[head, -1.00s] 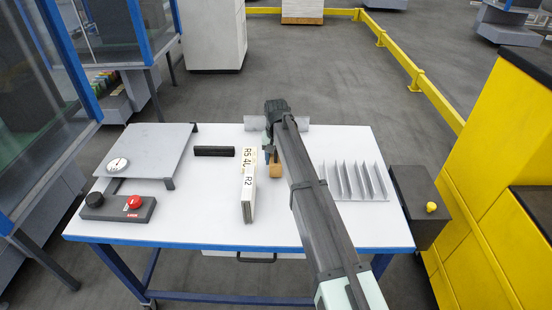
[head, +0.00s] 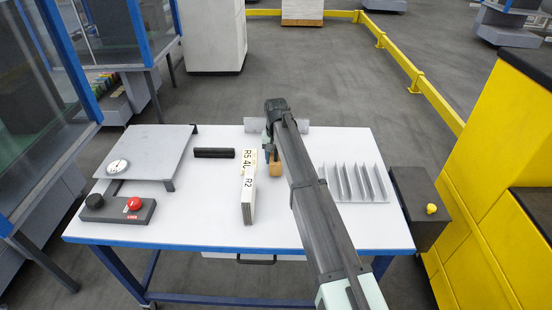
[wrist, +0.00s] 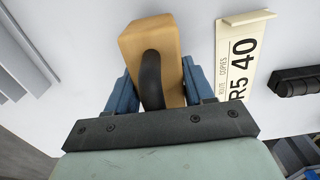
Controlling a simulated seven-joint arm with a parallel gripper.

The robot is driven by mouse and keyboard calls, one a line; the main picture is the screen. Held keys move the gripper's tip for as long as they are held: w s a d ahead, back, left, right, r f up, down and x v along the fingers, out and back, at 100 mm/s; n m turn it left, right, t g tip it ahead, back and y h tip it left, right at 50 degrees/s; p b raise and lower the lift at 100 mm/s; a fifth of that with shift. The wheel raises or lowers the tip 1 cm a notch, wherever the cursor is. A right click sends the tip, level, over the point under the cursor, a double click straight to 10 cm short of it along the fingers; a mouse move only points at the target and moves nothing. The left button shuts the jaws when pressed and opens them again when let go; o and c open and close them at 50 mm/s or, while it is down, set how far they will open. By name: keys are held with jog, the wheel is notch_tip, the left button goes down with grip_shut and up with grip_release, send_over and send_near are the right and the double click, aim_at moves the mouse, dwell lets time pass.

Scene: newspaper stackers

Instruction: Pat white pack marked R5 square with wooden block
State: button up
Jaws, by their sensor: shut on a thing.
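The white pack marked R5 40 (head: 249,157) stands on the white table, behind another white pack marked R2 (head: 248,203). In the wrist view the R5 40 label (wrist: 240,62) shows to the right of the wooden block. In the head view the block (head: 274,169) is just right of the R5 pack, partly hidden by my arm. A narrow gap shows between block and label in the wrist view.
A black bar (head: 214,153) lies left of the packs. A grey raised plate (head: 145,150) and a button box (head: 118,208) stand at the left. A grey finned rack (head: 356,183) is at the right, and a grey upright plate (head: 300,126) at the back.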

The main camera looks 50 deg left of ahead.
jog(key=shift+w+a+r, duration=0.1)
jog(key=shift+w+a, duration=0.65)
dwell(1.2)
jog(key=shift+s+d, duration=1.35)
jog(key=shift+r, duration=3.45)
